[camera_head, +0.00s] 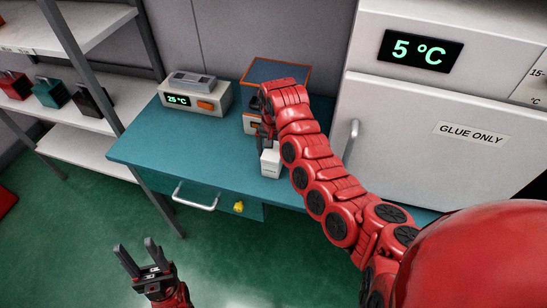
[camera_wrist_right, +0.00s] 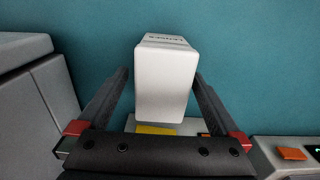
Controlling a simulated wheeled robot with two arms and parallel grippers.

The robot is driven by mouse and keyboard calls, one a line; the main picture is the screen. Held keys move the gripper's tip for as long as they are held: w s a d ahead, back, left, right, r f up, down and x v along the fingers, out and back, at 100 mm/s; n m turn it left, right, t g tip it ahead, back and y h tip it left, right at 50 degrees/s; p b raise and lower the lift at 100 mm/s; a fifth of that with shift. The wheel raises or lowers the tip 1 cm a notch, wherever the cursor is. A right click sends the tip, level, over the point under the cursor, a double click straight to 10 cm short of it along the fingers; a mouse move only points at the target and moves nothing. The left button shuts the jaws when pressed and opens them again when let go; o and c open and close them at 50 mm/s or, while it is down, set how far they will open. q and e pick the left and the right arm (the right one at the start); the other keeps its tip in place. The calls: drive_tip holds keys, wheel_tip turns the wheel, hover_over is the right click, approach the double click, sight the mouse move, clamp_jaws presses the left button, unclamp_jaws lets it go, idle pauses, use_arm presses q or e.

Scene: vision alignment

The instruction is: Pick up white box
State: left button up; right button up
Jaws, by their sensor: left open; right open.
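The white box (camera_head: 270,163) stands on the teal table (camera_head: 195,145), near its front edge and below my right gripper in the head view. In the right wrist view the white box (camera_wrist_right: 166,80) lies between the two fingers of my right gripper (camera_wrist_right: 163,90), with a gap on each side; dark lettering shows on its far face. My right gripper is open; in the head view its fingers (camera_head: 265,137) are partly hidden by my red arm. My left gripper (camera_head: 138,258) is open and empty, low over the green floor in front of the table.
A grey device (camera_head: 195,95) reading 25 °C stands on the table's back left. An orange-edged device (camera_head: 275,72) stands behind my right arm. A white fridge (camera_head: 430,140) marked GLUE ONLY bounds the right. Shelves (camera_head: 60,100) with several colored items stand left. A drawer handle (camera_head: 196,199) sticks out in front.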

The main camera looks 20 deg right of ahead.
drive_tip(key=f+p, duration=0.1)
drive_tip(key=f, duration=0.2)
drive_tip(key=shift+w+f+p, duration=0.2)
drive_tip(key=shift+f+p, duration=0.05)
drive_tip(key=shift+p, duration=0.15)
drive_tip(key=shift+f, duration=0.45)
drive_tip(key=c, duration=1.4)
drive_tip(key=shift+c, duration=0.2)
drive_tip(key=shift+r, duration=0.15)
